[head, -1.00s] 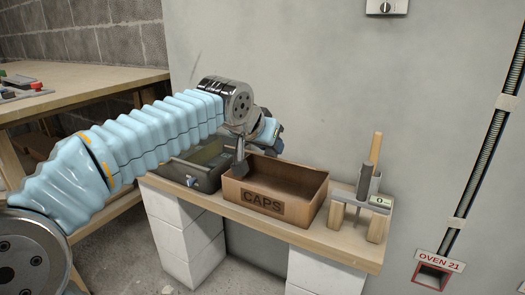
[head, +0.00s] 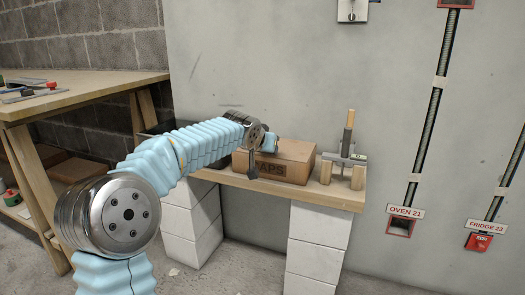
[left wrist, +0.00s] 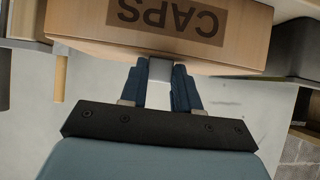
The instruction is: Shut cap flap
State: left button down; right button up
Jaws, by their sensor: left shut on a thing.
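The cardboard box marked CAPS (head: 285,167) stands on the plank bench. Its top flap (head: 290,149) lies down over the opening, so the inside is hidden. In the left wrist view the box's printed front (left wrist: 240,25) shows upside down. My left gripper (left wrist: 159,88) is at the front top edge of the box, shut on a small grey tab (left wrist: 160,69) there. In the head view my left wrist covers the box's left part and most of the gripper. My right gripper is not in view.
A grey stand with an upright wooden stick (head: 348,140) is close to the box's right side. A dark tray (head: 158,130) is partly hidden behind my left arm. A wooden workbench (head: 90,90) is at left, and wall boxes marked OVEN 21 (head: 400,226) are at right.

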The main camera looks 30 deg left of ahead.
pick_arm(q)
jog(key=shift+s+f, duration=0.1)
jog(key=shift+f, duration=0.5)
jog(key=c, duration=0.8)
grip_release()
jog(key=r+p+v, duration=0.1)
jog(key=v, duration=1.3)
jog(key=shift+d, duration=0.1)
